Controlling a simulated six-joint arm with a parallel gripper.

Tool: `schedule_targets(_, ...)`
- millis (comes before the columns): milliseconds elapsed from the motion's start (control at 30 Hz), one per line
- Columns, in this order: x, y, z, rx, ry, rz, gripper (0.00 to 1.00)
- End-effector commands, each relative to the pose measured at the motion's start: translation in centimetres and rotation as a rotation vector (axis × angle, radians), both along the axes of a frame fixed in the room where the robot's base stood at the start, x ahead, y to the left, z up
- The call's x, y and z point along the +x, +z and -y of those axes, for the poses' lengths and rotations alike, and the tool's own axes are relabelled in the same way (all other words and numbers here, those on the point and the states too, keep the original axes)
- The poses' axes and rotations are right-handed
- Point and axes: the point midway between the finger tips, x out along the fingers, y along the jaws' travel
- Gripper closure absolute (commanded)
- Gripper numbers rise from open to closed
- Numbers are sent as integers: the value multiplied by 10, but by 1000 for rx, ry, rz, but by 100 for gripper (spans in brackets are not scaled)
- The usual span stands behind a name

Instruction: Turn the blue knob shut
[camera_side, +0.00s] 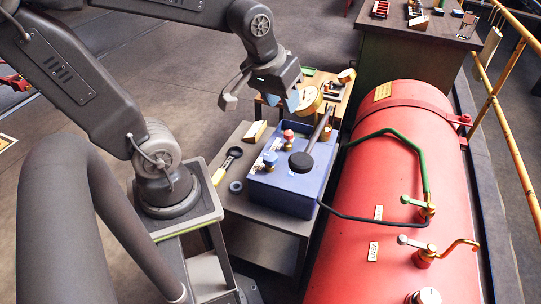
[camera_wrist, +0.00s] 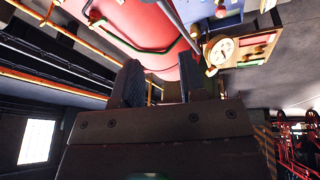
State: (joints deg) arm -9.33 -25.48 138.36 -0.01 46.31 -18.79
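The blue knob (camera_side: 270,159) sits on a brass fitting on top of the blue box (camera_side: 300,187), at its near left. A red knob (camera_side: 288,135) stands behind it on the same box. My gripper (camera_side: 283,102) hangs in the air above and beyond the box, clear of both knobs. In the wrist view my gripper (camera_wrist: 163,76) has its two dark fingers apart with nothing between them.
A black lever (camera_side: 312,150) rises from the box. A round gauge (camera_side: 308,99) stands on a wooden bench close to my gripper. A large red tank (camera_side: 400,170) with green and black pipes lies to the right. A wrench (camera_side: 228,164) and ring lie left of the box.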

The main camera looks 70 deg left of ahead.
Motion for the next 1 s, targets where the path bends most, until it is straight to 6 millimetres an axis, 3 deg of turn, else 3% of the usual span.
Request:
schedule_targets(200,43,-59,-64,-134,516,-117,41)
schedule_targets(400,57,-125,-123,-230,971,-199,22)
schedule_targets(500,56,-155,-145,-263,1154,-228,22)
schedule_targets(700,51,-188,-167,-296,1355,-255,22)
schedule_targets(1000,50,-221,-169,-300,1381,-263,22)
